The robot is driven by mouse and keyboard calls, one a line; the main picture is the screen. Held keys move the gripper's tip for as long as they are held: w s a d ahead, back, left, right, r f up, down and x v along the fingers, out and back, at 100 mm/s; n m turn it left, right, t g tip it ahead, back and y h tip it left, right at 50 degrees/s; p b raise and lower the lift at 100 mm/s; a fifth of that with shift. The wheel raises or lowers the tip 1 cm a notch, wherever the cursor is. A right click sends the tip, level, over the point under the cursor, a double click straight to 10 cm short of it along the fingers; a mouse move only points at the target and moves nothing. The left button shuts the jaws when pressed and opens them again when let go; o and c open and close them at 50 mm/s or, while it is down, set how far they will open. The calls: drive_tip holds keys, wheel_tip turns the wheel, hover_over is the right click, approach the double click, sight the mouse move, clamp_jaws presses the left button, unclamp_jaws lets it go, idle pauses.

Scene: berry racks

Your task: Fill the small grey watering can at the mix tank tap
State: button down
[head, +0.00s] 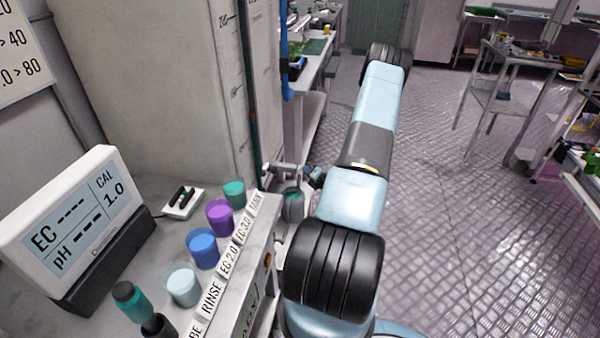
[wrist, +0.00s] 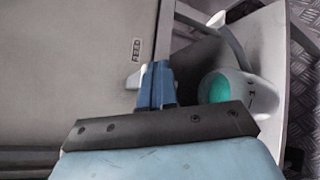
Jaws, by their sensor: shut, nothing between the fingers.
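The small grey watering can (wrist: 240,92) stands to the right of my gripper in the wrist view, on a pale stand beside the tank. A teal surface shows inside its round opening, and a thin grey arm of it reaches up. In the head view the can (head: 292,207) is partly hidden by my arm. The grey tap (head: 281,168) sticks out from the tank's lower edge just above the can. My gripper (wrist: 158,68) is shut and empty, its blue fingers beside the tank wall. In the head view its tip (head: 314,177) shows near the tap's end.
The big pale mix tank (head: 165,75) fills the upper left. A bench holds a meter (head: 75,215) and several coloured cups, including a purple cup (head: 220,217). A metal cart (head: 500,85) stands at the far right. The plate floor (head: 470,230) on the right is clear.

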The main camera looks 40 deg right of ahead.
drive_tip(key=shift+s+d, duration=0.6)
drive_tip(key=shift+s, duration=0.1)
drive_tip(key=shift+s+d, duration=1.65)
drive_tip(key=shift+s, duration=0.25)
